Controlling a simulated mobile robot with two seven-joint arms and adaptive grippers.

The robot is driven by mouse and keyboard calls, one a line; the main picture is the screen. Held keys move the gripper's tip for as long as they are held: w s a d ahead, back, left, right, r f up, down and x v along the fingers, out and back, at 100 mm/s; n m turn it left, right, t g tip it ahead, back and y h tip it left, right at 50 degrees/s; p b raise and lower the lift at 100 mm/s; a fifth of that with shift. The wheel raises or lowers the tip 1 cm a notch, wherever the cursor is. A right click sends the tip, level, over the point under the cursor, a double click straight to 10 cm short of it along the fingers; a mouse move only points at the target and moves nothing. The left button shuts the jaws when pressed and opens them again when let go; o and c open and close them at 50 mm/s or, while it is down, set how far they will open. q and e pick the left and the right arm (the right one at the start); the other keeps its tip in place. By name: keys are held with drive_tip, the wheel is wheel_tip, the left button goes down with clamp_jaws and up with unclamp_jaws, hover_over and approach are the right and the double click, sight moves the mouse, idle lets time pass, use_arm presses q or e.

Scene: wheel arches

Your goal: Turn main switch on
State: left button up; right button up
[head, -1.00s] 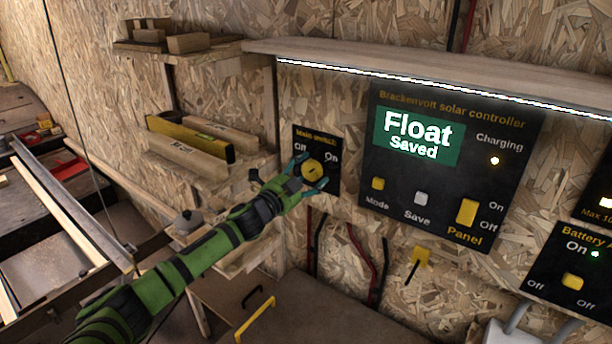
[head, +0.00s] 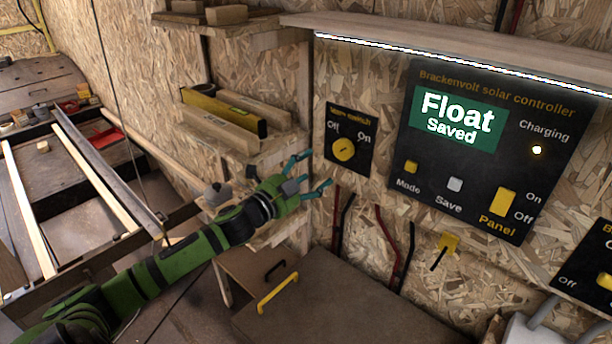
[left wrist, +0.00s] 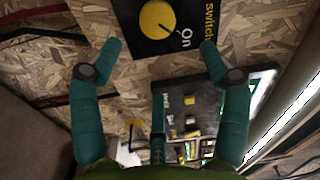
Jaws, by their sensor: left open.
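The main switch is a yellow round knob (head: 344,150) on a black plate (head: 362,170) on the wooden wall, marked Off at left and On at right. In the left wrist view the knob (left wrist: 157,18) shows a dark pointer line toward the On label. My left gripper (head: 314,170) is open and empty, with teal fingers to the left of and below the knob, apart from it. In the left wrist view the open fingers (left wrist: 160,47) point toward the plate with the knob beyond them. My right gripper is not in view.
The solar controller panel (head: 400,215), right of the switch, reads "Float Saved". A shelf with a yellow level (head: 222,113) is on the left. A wooden top (head: 350,305) lies below. Red and black cables (head: 388,240) hang under the switch.

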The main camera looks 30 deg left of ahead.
use_arm(q)
drive_tip(key=shift+s+a, duration=0.1)
drive_tip(key=shift+s, duration=0.6)
drive_tip(key=s+d+f+n+g+y, duration=0.2)
drive_tip(key=s+d+f+n+g, duration=0.25)
drive_tip(key=s+f, duration=0.4)
drive_tip(key=s+d+f+n+g+y, duration=0.2)
drive_tip(key=s+d+f+n+g, duration=0.3)
drive_tip(key=f, duration=0.6)
drive_tip(key=s+d+f+n+g+h, duration=0.1)
drive_tip(key=s+d+f+n+g, duration=0.2)
drive_tip(key=s, duration=0.6)
drive_tip(key=s+d+f+n+g+h, duration=0.1)
drive_tip(key=s+d+f+n+g, duration=0.2)
drive_tip(key=s, duration=0.7)
wheel_tip(320, 180, down, 22)
drive_tip(key=s+f+m, duration=0.1)
drive_tip(key=s+m, duration=0.1)
drive_tip(key=s+a+f+g, duration=0.2)
drive_tip(key=s+f, duration=1.1)
drive_tip(key=s, duration=0.2)
drive_tip(key=shift+f+y, duration=0.15)
drive_tip(key=shift+y, duration=0.15)
